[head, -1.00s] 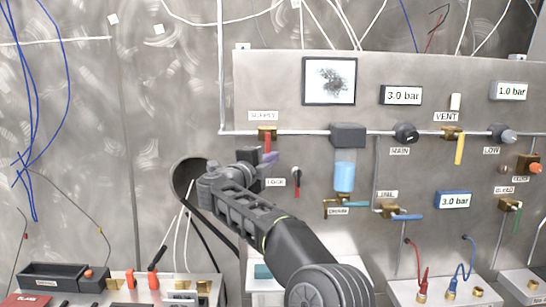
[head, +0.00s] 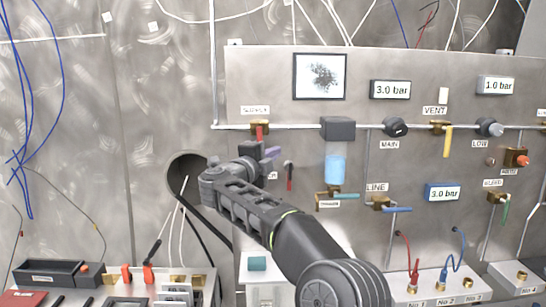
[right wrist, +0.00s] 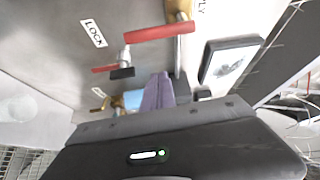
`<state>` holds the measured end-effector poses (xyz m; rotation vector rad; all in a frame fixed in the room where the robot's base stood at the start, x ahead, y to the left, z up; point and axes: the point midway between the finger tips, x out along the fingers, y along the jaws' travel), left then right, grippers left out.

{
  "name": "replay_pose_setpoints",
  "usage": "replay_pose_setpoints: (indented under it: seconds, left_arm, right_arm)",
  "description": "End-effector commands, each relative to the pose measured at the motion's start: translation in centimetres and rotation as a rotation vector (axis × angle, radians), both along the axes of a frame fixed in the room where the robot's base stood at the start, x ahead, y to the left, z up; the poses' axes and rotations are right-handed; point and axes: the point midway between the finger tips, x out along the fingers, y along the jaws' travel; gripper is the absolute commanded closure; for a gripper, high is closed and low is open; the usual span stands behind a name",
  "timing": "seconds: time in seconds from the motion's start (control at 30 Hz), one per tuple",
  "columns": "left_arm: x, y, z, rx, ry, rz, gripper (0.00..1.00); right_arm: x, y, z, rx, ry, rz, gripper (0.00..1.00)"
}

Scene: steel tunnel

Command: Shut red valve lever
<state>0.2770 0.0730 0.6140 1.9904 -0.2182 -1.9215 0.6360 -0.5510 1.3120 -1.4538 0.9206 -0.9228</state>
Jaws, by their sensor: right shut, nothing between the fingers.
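The red valve lever (head: 259,134) hangs from the brass valve under the SUPPLY label (head: 255,110), pointing down, crosswise to the horizontal pipe. Its lower part is close to my gripper in the head view. In the right wrist view the red lever (right wrist: 160,33) is fully seen, beyond the fingertips and apart from them. My right gripper (head: 271,153) is shut and empty, just below and right of the lever. Its purple fingers (right wrist: 160,92) are together in the right wrist view. My left gripper is not in view.
A small red LOCK handle (head: 289,178) is right of my gripper; its label (right wrist: 93,33) shows in the wrist view. The blue-filled bowl (head: 335,168) and drain valve are farther right. A round hole (head: 184,170) with cables is left. A tool bench (head: 180,287) stands below.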

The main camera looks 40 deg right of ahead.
Motion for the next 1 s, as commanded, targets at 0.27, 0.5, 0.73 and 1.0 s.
replay_pose_setpoints:
  seconds: [0.27, 0.5, 0.73, 1.0]
  left_arm:
    - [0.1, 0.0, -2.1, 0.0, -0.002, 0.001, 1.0]
    - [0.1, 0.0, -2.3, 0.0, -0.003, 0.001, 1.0]
    - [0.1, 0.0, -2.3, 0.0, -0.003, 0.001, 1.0]
    - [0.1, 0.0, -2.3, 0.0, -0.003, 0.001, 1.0]
  right_arm:
    - [-2.1, 5.1, -0.4, 0.0, 0.001, 0.001, 1.0]
    - [-2.7, 6.6, -0.3, 0.0, 0.003, -0.001, 1.0]
    - [-2.7, 6.6, -0.2, 0.0, 0.002, -0.001, 1.0]
    - [-2.7, 6.5, -0.2, 0.0, 0.002, -0.002, 1.0]
